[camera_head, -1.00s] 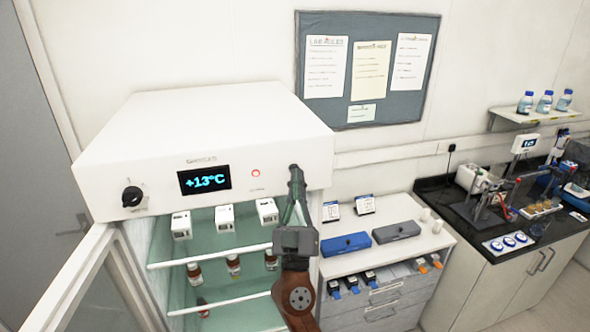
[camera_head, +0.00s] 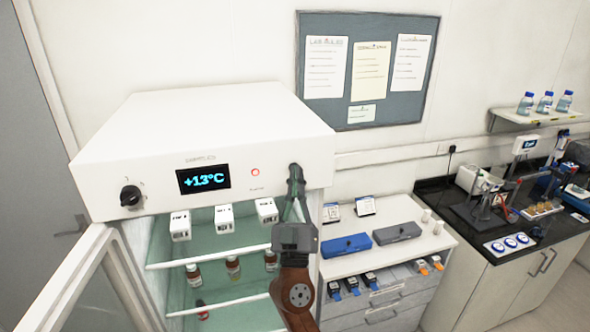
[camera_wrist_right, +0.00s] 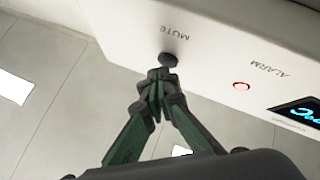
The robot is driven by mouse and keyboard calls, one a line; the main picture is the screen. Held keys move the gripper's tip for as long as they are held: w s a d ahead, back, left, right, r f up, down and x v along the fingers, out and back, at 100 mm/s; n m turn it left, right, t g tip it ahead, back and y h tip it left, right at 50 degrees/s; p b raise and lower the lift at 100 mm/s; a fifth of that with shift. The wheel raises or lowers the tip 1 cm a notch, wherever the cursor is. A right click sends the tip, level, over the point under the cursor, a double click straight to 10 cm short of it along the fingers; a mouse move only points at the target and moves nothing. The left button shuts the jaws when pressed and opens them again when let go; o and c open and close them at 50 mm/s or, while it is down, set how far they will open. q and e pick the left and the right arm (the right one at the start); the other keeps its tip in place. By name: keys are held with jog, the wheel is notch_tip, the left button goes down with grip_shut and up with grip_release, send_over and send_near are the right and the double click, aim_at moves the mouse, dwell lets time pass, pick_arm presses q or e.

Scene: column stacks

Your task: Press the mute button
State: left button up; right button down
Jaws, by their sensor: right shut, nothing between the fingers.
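The mute button (camera_wrist_right: 168,60) is a dark round knob under the printed word MUTE on the white fridge front, in the right wrist view. My right gripper (camera_wrist_right: 159,74) is shut and empty. Its fingertips are at the button in that view, just at its lower edge; whether they touch it I cannot tell. My left gripper is not in view.
A red-ringed alarm light (camera_head: 255,172), a display (camera_head: 204,180) reading +13°C and a black dial (camera_head: 131,195) are on the same panel. The fridge door (camera_head: 95,285) stands open at left. A drawer cabinet (camera_head: 385,240) stands right of the fridge.

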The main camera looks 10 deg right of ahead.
jog(key=shift+w+b, duration=0.45)
jog(key=shift+b, duration=0.05)
dwell(0.5)
jog(key=shift+s, duration=0.85)
jog(key=s+p, duration=0.1)
jog(key=s, duration=0.4)
jog(key=shift+d, duration=0.1)
dwell(0.4)
dwell(0.4)
